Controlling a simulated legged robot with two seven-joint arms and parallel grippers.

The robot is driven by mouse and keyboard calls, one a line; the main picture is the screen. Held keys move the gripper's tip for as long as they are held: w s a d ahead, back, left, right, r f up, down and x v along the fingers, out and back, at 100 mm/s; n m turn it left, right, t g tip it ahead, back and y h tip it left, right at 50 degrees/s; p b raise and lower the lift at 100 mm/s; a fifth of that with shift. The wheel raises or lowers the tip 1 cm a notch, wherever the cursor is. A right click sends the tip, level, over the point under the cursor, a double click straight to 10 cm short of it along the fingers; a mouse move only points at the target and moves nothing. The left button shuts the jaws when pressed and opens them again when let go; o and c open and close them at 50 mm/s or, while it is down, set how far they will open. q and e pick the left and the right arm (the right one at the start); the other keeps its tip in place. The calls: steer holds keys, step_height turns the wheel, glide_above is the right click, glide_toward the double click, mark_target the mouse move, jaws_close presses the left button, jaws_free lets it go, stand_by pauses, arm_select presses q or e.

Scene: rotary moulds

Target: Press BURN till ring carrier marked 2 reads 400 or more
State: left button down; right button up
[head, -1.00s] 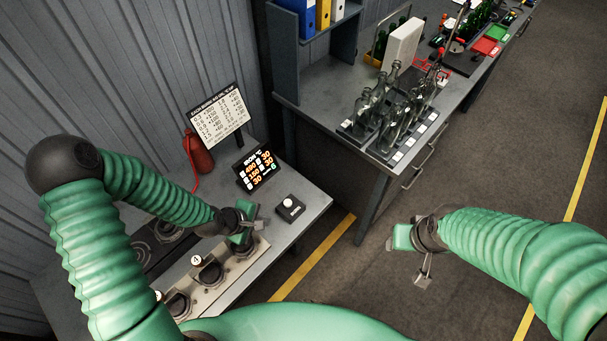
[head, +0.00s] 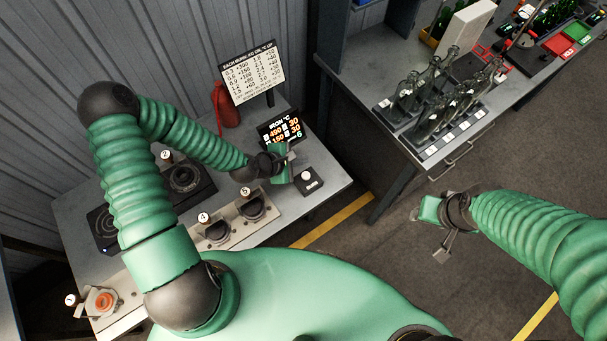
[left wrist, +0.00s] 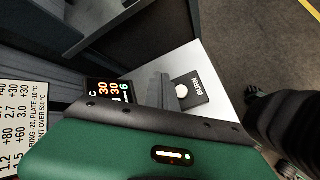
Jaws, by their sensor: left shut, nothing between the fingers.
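The BURN button is a white round cap on a black box (head: 310,182) at the bench's right end; it also shows in the left wrist view (left wrist: 190,90). My left gripper (head: 288,163) is shut and empty, just up and left of the button and apart from it. The IRON °C display (head: 279,128) shows 490, 150, 30, 30 and a 6; my gripper hides its lower part. The marker 2 (head: 166,154) stands by a dark ring carrier (head: 184,178) on a black plate. I cannot tell which reading belongs to it. My right gripper (head: 434,222) hangs over the floor, jaws unclear.
A burn chart (head: 252,72) and a red bottle-shaped object (head: 226,105) stand behind the display. Other numbered carriers sit along the front, one with an orange-red centre (head: 101,301). A second bench holds glass bottles (head: 436,105). Floor lies between benches.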

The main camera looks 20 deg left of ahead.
arm_select(q)
steer(key=b, duration=0.4)
glide_above(304, 177)
steer(key=f, duration=0.5)
steer(key=shift+d+f, duration=0.2)
steer(key=shift+d, duration=0.05)
steer(key=shift+s+f+b, duration=0.1)
steer(key=shift+f+b, duration=0.3)
steer(key=shift+b, duration=0.1)
steer(key=shift+a+f, duration=0.1)
steer(key=shift+f, duration=0.2)
steer(key=shift+a+f, duration=0.1)
steer(key=shift+a, duration=0.5)
steer(key=shift+d, duration=0.55)
arm_select(e)
step_height(304, 177, down, 6)
steer(key=d, duration=0.1)
steer(key=shift+d+f, duration=0.2)
steer(key=shift+d, duration=0.2)
arm_select(q)
steer(key=shift+a, duration=0.1)
arm_select(e)
steer(key=shift+a, duration=0.15)
